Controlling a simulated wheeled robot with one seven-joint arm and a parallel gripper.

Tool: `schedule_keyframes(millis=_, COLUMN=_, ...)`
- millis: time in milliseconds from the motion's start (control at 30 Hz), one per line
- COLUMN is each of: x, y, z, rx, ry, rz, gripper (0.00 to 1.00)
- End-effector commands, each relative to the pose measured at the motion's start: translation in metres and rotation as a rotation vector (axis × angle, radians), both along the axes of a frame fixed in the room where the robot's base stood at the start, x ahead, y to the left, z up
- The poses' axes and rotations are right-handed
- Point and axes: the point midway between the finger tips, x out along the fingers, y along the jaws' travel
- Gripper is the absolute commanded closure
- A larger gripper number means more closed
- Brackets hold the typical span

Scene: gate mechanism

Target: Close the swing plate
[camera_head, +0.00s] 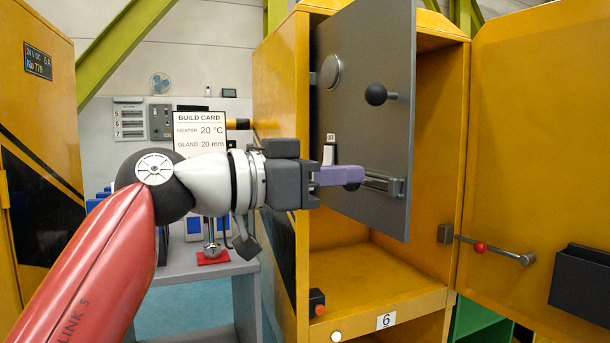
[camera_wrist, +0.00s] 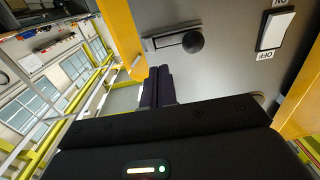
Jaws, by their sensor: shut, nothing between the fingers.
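The swing plate (camera_head: 358,55) is a flat grey panel at the left side of the yellow cabinet's opening. It stands at an angle, with the inside showing to its right and below. It bears a black ball knob (camera_head: 376,94), a round disc and a slotted metal latch piece (camera_head: 385,184) low down. My gripper (camera_head: 358,175) is shut and empty, its purple fingers in front of the plate's lower part, beside the latch piece. I cannot tell whether they touch. In the wrist view the fingers (camera_wrist: 158,84) point at the grey plate (camera_wrist: 225,70), near a black knob (camera_wrist: 193,42).
The yellow cabinet (camera_head: 282,110) has its outer door (camera_head: 530,130) open at the right, with a red-knobbed rod (camera_head: 481,247) and a dark pocket (camera_head: 582,283). A shelf table (camera_head: 205,270) and a build card (camera_head: 201,133) stand behind my arm.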

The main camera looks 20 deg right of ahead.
Motion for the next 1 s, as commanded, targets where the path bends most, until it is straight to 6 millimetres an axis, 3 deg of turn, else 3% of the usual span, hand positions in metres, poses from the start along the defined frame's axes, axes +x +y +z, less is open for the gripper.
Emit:
schedule_keyframes(millis=100, x=0.001, y=-0.024, z=0.0, rx=0.003, ry=0.0, rz=-0.002, gripper=1.0)
schedule_keyframes(millis=300, x=0.004, y=-0.047, z=0.001, rx=0.0, ry=0.002, rz=0.0, gripper=1.0)
schedule_keyframes(millis=833, x=0.004, y=-0.055, z=0.0, rx=0.0, ry=0.001, rz=0.005, gripper=1.0)
schedule_keyframes(millis=1000, x=0.003, y=-0.067, z=-0.002, rx=0.003, ry=-0.001, rz=0.033, gripper=1.0)
